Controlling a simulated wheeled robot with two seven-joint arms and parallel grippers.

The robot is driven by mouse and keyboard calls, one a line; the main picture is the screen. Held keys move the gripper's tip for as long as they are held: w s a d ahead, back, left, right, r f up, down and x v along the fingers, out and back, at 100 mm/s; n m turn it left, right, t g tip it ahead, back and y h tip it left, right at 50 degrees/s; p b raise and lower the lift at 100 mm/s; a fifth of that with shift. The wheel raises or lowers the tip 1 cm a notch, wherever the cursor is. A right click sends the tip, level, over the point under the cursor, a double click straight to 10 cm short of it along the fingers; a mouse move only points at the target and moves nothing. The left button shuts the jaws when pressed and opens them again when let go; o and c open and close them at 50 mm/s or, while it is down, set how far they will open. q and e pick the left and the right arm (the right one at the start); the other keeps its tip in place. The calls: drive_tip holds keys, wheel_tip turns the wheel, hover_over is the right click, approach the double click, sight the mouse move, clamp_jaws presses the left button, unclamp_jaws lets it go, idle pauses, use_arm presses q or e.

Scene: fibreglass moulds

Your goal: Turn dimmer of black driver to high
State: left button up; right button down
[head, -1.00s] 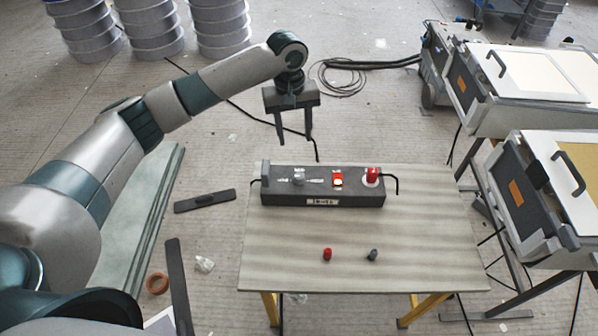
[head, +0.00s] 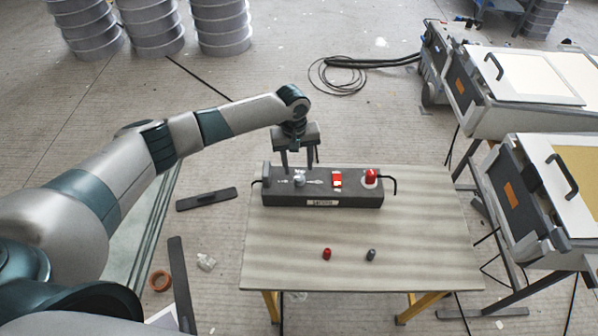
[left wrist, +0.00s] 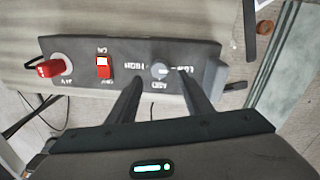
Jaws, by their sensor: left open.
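The black driver (head: 322,199) is a long dark box lying near the back of the small table. Its grey dimmer knob (head: 299,181) is on the top face, left of a red switch (head: 337,180). In the left wrist view the knob (left wrist: 160,72) sits between upside-down labels, one seeming to read HIGH at its left and one LOW at its right. Its exact pointer direction is too small to tell. My left gripper (head: 298,167) is open above the knob, pointing down. In the left wrist view its fingers straddle the knob; contact is unclear. My right gripper is not in view.
A red plug (head: 371,176) stands at the box's right end, with black cables at both ends. A red cap (head: 327,254) and a grey cap (head: 371,254) lie on the otherwise bare table front (head: 300,275). Mould machines (head: 540,205) stand at the right.

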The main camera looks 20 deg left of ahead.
sight(299, 177)
use_arm(q)
drive_tip(key=shift+d+f+p, duration=0.15)
drive_tip(key=shift+f+p, duration=0.25)
drive_tip(key=shift+f, duration=2.35)
drive_tip(key=shift+w, duration=0.1)
drive_tip(key=c, duration=1.1)
